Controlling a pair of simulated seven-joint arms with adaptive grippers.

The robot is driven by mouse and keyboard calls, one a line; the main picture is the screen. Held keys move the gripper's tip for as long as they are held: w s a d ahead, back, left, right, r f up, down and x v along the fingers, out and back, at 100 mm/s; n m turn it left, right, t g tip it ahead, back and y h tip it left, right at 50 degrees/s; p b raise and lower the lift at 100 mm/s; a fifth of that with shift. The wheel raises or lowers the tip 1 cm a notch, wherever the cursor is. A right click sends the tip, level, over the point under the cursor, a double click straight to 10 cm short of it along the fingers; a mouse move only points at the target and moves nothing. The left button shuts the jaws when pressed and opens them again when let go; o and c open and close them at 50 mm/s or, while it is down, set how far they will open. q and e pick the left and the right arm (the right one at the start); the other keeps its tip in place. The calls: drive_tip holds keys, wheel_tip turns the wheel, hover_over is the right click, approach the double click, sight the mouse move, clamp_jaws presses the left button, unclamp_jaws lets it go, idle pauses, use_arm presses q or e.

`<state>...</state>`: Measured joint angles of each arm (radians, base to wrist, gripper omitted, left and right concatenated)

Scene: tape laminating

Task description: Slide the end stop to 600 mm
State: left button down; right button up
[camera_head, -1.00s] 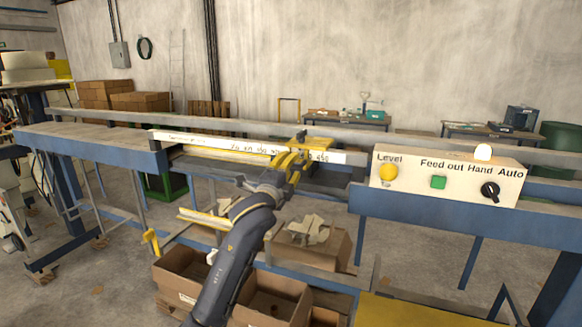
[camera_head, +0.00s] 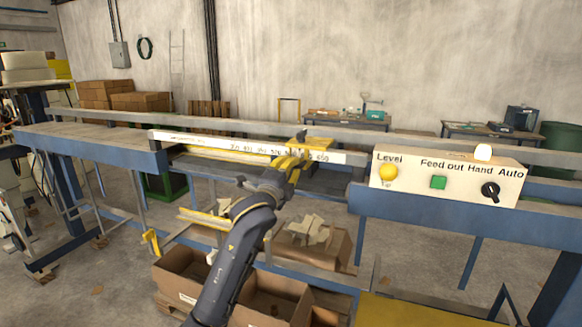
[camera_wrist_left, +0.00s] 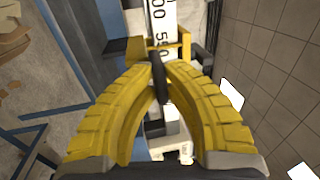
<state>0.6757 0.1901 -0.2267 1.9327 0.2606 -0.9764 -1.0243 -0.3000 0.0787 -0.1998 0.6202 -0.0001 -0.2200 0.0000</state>
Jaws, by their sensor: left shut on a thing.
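The end stop (camera_head: 301,137) is a yellow block on the white ruler rail (camera_head: 215,143) in the head view. In the left wrist view the end stop (camera_wrist_left: 182,44) spans the ruler (camera_wrist_left: 163,30) beside a partly visible mark that reads like 550. My left gripper (camera_head: 293,160) has thick yellow ribbed fingers and is at the near side of the stop. In the wrist view the left gripper (camera_wrist_left: 161,70) is closed around a dark upright handle (camera_wrist_left: 159,86) below the stop. The fingers hide part of the stop in the head view. My right gripper is not in view.
A white control panel (camera_head: 448,177) with a yellow lamp, green button and black knob stands right of the rail on the blue frame. Open cardboard boxes (camera_head: 270,296) stand under the machine. The ruler's face is clear left of the stop.

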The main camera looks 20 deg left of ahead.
use_arm(q)
drive_tip(key=shift+r, duration=0.1)
drive_tip(key=shift+s+d, duration=0.1)
drive_tip(key=shift+d, duration=1.1)
drive_tip(key=c, duration=1.5)
unclamp_jaws()
drive_tip(key=shift+a, duration=0.1)
drive_tip(key=shift+o, duration=0.2)
drive_tip(key=s+a+f, duration=0.1)
drive_tip(key=s+f, duration=0.1)
drive_tip(key=s, duration=0.9)
drive_tip(key=shift+s+a, duration=0.15)
drive_tip(key=shift+s, duration=0.25)
